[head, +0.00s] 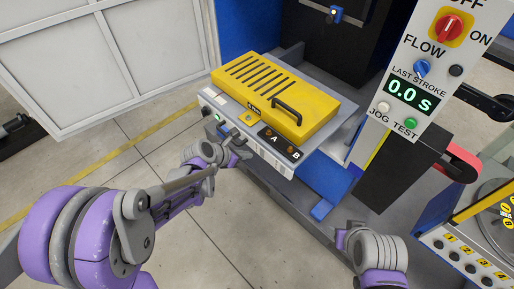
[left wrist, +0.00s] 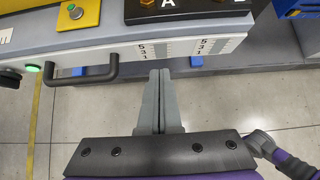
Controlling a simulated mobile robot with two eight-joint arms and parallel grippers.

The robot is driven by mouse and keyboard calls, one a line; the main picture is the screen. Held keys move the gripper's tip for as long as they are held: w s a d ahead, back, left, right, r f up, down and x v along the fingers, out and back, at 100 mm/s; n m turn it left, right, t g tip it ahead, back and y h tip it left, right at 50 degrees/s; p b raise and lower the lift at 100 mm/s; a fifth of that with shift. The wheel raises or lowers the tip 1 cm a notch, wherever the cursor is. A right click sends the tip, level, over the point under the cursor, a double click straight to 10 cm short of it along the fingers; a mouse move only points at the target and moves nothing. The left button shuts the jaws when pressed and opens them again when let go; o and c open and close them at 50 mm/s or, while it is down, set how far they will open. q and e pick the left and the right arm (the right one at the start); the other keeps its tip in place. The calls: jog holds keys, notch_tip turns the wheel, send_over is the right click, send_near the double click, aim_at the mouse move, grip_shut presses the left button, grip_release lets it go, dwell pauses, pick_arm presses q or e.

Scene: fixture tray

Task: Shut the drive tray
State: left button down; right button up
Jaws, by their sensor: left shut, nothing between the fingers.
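The drive tray (head: 268,155) is a light grey tray that stands out from the dark machine, with a yellow slotted cover on top. Its front face shows scale marks in the left wrist view (left wrist: 130,52), with a black bar handle (left wrist: 85,75) at the left. My left gripper (left wrist: 160,78) is shut and empty. Its fingertips are close to the lower edge of the front face, right of the handle; I cannot tell whether they touch. In the head view my left gripper (head: 238,150) is in front of the tray. My right arm shows at the lower right; its fingers are unclear.
The yellow cover (head: 258,90) carries its own black handle. A control panel (head: 410,95) with a red knob and a 0.0 s display stands at the right. A blue block (head: 325,180) is below the tray. A white panelled barrier (head: 110,55) is behind left. Floor before the tray is open.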

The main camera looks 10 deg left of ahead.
aim_at(262, 148)
pick_arm(q)
jog(key=w+d, duration=0.1)
jog(key=w+d+f, duration=0.1)
jog(key=w, duration=0.1)
jog(key=shift+d+p, duration=0.25)
jog(key=shift+p, duration=0.05)
jog(key=shift+w+d+f, duration=0.1)
jog(key=shift+w+d, duration=0.3)
jog(key=shift+w, duration=0.25)
jog(key=shift+s, duration=0.1)
